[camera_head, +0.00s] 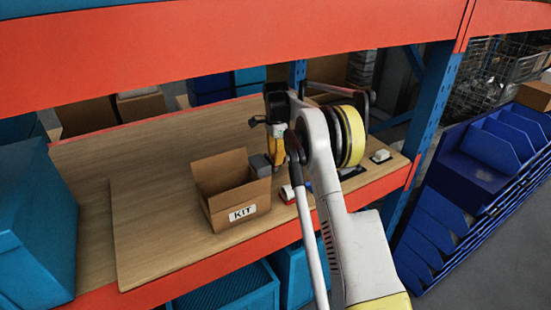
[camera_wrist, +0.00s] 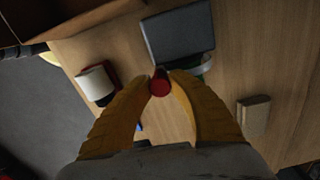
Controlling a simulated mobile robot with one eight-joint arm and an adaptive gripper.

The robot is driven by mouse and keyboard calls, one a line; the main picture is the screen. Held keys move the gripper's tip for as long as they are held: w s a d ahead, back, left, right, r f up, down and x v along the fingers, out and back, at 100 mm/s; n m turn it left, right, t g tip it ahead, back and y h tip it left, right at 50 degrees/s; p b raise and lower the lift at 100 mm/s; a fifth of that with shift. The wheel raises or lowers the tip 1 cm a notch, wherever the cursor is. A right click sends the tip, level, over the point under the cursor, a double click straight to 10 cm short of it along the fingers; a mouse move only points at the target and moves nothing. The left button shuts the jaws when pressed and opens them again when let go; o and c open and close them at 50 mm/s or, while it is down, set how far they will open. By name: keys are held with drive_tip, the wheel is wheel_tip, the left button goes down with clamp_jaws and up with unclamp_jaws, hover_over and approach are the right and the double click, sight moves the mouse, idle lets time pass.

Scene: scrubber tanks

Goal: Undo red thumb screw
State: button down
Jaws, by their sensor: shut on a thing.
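The red thumb screw (camera_wrist: 160,86) shows as a small red round knob in the wrist view, between the tips of my two yellow fingers. My gripper (camera_wrist: 160,78) is shut on it. In the head view my gripper (camera_head: 277,160) points down over the wooden shelf, just right of a grey block; the screw cannot be made out there. In the wrist view the dark grey block (camera_wrist: 178,36) lies just beyond the fingertips. Whether the screw is still seated in something is hidden by the fingers.
An open cardboard box marked KIT (camera_head: 238,214) stands left of my gripper on the wooden shelf (camera_head: 150,215). A red and white item (camera_wrist: 97,84) lies left of the fingers in the wrist view, a small block (camera_wrist: 253,116) right. A blue upright post (camera_head: 420,120) stands at right.

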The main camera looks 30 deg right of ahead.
drive_tip(key=n, duration=0.4)
drive_tip(key=shift+n, duration=0.3)
drive_tip(key=n, duration=0.4)
drive_tip(key=c, duration=1.3)
unclamp_jaws()
drive_tip(key=shift+r, duration=0.15)
drive_tip(key=shift+r+p, duration=1.5)
drive_tip(key=shift+r, duration=0.9)
